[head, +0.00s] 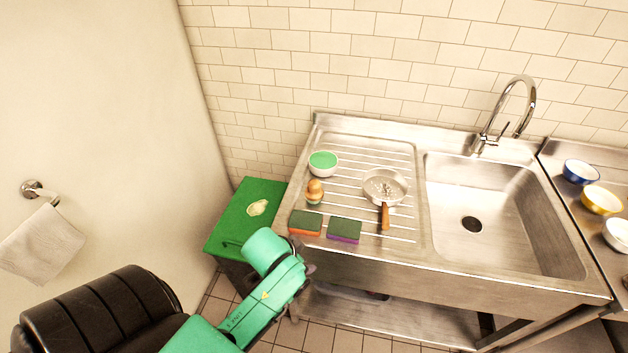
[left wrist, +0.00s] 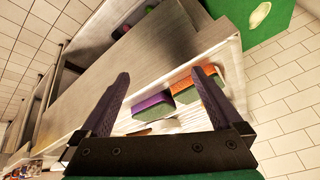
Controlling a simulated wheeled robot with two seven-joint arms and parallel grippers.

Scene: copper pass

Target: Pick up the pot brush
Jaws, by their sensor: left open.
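The pot brush (head: 314,191), a small brush with a rounded wooden knob, stands on the ribbed drainboard (head: 345,150) in the head view. It is behind the orange-and-green sponge and in front of a green-filled white bowl. I cannot make it out in the left wrist view. My left gripper (head: 303,250) is at the front left edge of the sink unit, in front of the brush and apart from it. Its fingers are mostly hidden there; in the left wrist view the gripper (left wrist: 162,82) is open and empty. My right gripper is not in view.
An orange-and-green sponge (head: 305,223) and a purple-and-green sponge (head: 344,230) lie along the front edge. A pan (head: 384,184) with a wooden handle is right of the brush. The bowl (head: 323,162) is behind. A green-lidded bin (head: 235,228) stands left. The sink basin (head: 500,200) is empty.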

